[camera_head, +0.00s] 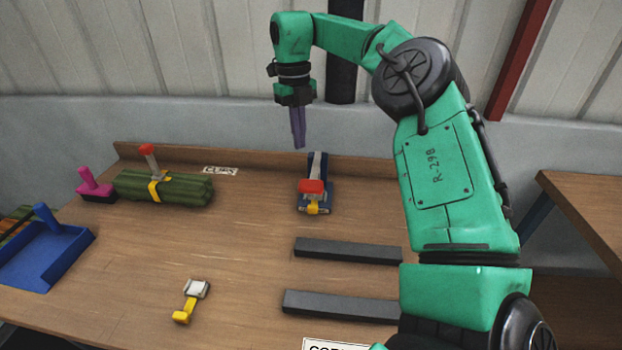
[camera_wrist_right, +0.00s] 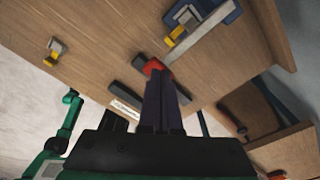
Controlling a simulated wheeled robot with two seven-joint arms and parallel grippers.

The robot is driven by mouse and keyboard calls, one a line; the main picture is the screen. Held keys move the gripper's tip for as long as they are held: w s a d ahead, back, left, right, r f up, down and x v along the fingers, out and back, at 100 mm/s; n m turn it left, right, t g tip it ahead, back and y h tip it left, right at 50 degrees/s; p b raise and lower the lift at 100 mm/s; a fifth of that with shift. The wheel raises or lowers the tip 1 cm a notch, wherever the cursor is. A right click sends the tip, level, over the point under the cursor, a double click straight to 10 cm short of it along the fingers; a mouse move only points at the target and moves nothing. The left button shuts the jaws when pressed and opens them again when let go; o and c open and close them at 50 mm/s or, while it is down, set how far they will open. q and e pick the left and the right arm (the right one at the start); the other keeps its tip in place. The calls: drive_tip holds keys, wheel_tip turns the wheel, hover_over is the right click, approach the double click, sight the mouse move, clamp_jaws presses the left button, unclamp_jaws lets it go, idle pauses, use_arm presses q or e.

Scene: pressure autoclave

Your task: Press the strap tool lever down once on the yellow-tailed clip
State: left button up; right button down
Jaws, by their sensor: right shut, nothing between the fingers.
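The strap tool (camera_head: 301,207) stands at the back middle of the table, with a blue base, a silver lever and a red knob (camera_head: 312,187). A yellow tail (camera_head: 316,209) shows at its front; the clip itself is mostly hidden there. My right gripper (camera_head: 299,146) is shut and empty, its dark fingers pointing down. In the head view the fingertips show above and left of the lever. In the right wrist view they line up with the red knob (camera_wrist_right: 154,66); I cannot tell whether they touch. A loose silver clip with a yellow tail (camera_head: 182,317) lies at front left.
A green bundle (camera_head: 190,189) with a yellow strap and a red-topped piece lies at back left, beside a pink-handled block (camera_head: 95,188). A blue tray (camera_head: 50,262) is at far left. Two dark bars (camera_head: 347,251) lie in front of the tool. Middle-left table is clear.

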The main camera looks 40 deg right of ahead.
drive_tip(key=r+p, duration=0.1)
drive_tip(key=r, duration=0.3)
drive_tip(key=shift+w+r, duration=0.2)
idle(0.7)
